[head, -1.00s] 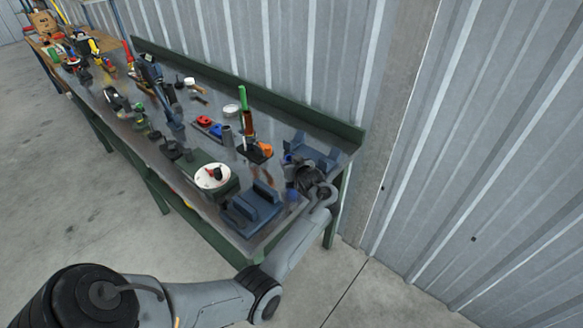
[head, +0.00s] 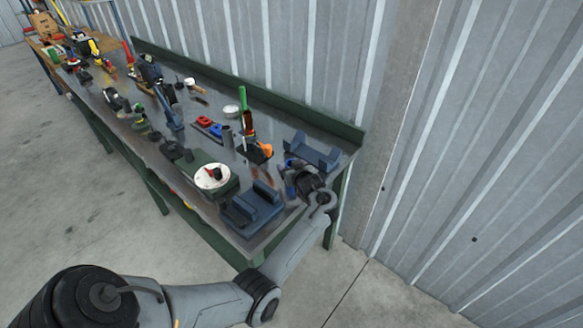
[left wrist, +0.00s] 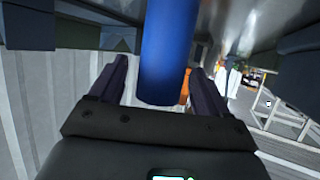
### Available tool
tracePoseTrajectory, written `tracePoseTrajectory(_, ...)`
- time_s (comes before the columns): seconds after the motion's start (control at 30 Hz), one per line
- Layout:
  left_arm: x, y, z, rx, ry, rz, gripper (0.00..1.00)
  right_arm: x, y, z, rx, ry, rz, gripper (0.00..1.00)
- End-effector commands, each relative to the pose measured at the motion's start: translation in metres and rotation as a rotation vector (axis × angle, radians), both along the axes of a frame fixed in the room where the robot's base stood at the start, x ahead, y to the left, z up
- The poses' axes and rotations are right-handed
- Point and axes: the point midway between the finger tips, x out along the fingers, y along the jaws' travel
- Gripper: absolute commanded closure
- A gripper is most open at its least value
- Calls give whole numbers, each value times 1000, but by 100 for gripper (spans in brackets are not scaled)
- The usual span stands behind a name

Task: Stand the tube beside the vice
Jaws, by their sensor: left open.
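A blue tube (left wrist: 168,50) fills the upper middle of the left wrist view, between the two dark fingers of my left gripper (left wrist: 160,85). The fingers are apart, with a gap visible on the tube's left side. In the head view my left gripper (head: 292,173) is over the near right end of the bench, between two blue-grey fixtures, and mostly hides the tube. A blue-grey device with a long bar (head: 152,75) stands farther along the bench; I cannot tell whether it is the vice. My right gripper is not in view.
The blue-grey fixtures, one at the front (head: 240,212) and one at the back (head: 325,157), flank my gripper closely. A white round dish (head: 205,184), a green-and-orange upright tool (head: 243,105) and several other tools crowd the metal bench. A corrugated wall (head: 480,150) rises behind.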

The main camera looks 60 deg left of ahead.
Motion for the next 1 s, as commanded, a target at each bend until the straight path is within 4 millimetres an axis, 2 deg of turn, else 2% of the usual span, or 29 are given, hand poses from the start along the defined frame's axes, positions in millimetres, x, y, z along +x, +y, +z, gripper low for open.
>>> tracePoseTrajectory(0.17, 0, -1, 6, 0, -1, -1, 23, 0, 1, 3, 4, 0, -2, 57)
tracePoseTrajectory(0.23, -1, -8, 8, -1, -3, -1, 23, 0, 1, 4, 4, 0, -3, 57)
tracePoseTrajectory(0.7, -17, -81, 39, -3, -2, -1, 23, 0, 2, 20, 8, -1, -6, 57)
tracePoseTrajectory(1.0, -24, -106, 49, 0, 0, -1, 23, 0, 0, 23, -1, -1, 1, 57)
